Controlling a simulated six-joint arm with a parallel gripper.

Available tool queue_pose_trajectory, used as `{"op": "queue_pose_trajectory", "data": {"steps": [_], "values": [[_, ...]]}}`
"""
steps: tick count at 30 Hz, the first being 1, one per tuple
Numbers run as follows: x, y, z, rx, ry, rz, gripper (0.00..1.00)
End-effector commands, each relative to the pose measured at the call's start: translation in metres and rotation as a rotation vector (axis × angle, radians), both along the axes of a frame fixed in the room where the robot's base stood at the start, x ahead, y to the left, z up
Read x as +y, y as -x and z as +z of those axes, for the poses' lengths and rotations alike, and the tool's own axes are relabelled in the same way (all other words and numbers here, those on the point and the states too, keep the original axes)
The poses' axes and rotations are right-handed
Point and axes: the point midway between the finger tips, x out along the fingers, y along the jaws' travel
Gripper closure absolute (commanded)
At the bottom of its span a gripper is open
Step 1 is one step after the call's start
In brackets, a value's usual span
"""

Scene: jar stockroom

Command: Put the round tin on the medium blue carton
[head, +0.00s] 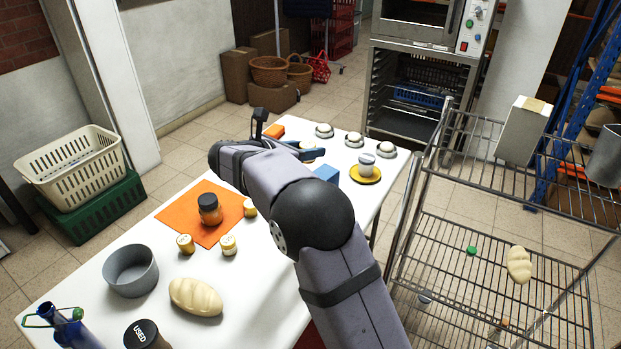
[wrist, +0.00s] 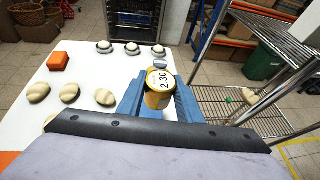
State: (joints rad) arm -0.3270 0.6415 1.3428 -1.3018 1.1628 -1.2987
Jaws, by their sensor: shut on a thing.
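My gripper (wrist: 159,95) is shut on the round tin (wrist: 158,101), yellow with a white top marked 2.30, held upright between blue fingers. In the head view the tin (head: 308,145) shows only as a small pale patch by the finger, largely hidden by my arm. A blue carton (head: 326,173) stands on the white table just nearer than the tin and is partly hidden by my arm. I cannot make it out in the wrist view, where the gripper covers that area.
Three domed items (wrist: 133,49) line the far edge. Rolls (wrist: 70,93) and an orange box (wrist: 58,61) lie left. A wire rack (head: 480,250) stands right of the table.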

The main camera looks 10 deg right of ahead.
Motion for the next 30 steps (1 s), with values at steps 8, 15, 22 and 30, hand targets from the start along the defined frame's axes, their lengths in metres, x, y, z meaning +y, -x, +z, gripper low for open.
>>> {"op": "queue_pose_trajectory", "data": {"steps": [8,15,22,30], "values": [[0.000,0.000,-0.041,0.003,0.002,0.000,0.90],[0.000,0.000,-0.048,-0.001,0.001,0.000,0.90],[0.000,0.000,-0.067,0.003,0.001,0.000,0.90],[0.000,0.000,-0.085,0.000,0.000,-0.001,0.90]]}}
